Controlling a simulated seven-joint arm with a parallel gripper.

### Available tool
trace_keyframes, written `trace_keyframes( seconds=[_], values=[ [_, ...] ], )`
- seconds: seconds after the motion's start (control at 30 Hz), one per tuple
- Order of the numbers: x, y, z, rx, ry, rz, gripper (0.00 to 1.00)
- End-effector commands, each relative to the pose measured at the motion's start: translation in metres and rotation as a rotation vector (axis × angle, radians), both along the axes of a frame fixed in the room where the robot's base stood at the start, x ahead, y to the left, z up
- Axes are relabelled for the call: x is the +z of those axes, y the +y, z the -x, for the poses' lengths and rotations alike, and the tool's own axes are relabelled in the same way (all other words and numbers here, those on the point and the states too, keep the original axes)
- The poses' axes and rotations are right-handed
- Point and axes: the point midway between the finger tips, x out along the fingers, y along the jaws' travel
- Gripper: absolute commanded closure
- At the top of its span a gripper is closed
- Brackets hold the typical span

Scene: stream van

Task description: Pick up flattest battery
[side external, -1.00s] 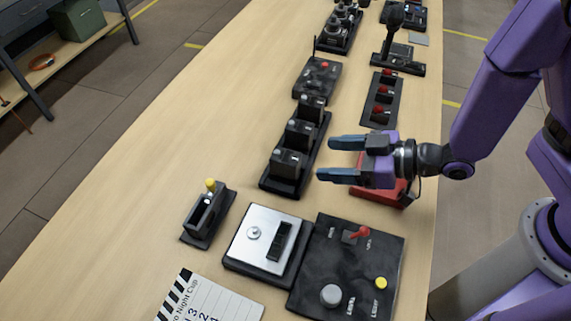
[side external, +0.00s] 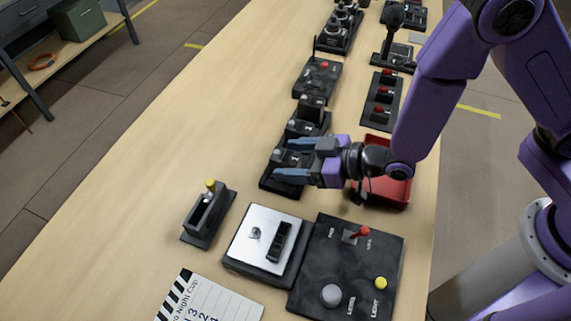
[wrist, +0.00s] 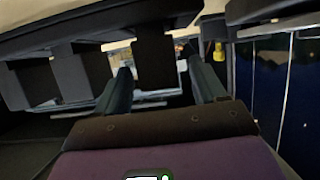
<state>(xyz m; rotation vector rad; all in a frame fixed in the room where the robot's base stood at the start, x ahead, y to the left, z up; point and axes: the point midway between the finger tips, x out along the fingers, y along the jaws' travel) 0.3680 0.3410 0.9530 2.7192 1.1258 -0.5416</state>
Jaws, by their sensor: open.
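A black charger rack (side external: 268,185) holds three dark block batteries in a row. The far battery (side external: 311,103) and the middle battery (side external: 305,127) stand in it, and the near battery (side external: 289,158) is between my fingers. Their charge readings are too small to read. My gripper (side external: 283,160) is open, with one finger on either side of the near battery. In the wrist view, a dark block (wrist: 154,62) shows between the open fingers (wrist: 160,80). I cannot tell whether the fingers touch it.
A red tray (side external: 397,190) sits beside the rack, behind my wrist. A black device with a yellow knob (side external: 208,215), a silver switch box (side external: 250,245) and a black control panel (side external: 340,265) stand nearer. The table's left side is clear.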

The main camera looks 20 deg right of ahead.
Motion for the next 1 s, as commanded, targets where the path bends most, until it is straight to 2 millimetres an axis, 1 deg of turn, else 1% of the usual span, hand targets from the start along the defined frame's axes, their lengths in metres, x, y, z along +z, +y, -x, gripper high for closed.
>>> trace_keyframes(
  seconds=[0.1, 0.2, 0.47, 0.5, 0.57, 0.6, 0.67, 0.7, 1.0],
  values=[
    [-0.0053, 0.0089, -0.0088, 0.000, -0.001, 0.001, 0.30],
    [-0.0072, 0.0128, -0.0124, 0.001, 0.000, 0.000, 0.30],
    [-0.0076, 0.0137, -0.0133, 0.001, -0.001, 0.000, 0.30],
    [-0.0076, 0.0137, -0.0133, 0.001, 0.000, 0.000, 0.43],
    [-0.0077, 0.0137, -0.0132, 0.001, 0.000, 0.000, 0.62],
    [-0.0076, 0.0136, -0.0132, 0.001, 0.000, 0.000, 0.75],
    [-0.0076, 0.0136, -0.0132, 0.001, 0.000, 0.000, 0.95],
    [-0.0069, 0.0140, -0.0133, 0.001, -0.002, -0.002, 0.97],
    [-0.0052, 0.0141, -0.0134, 0.001, -0.003, -0.003, 0.97]
  ],
)
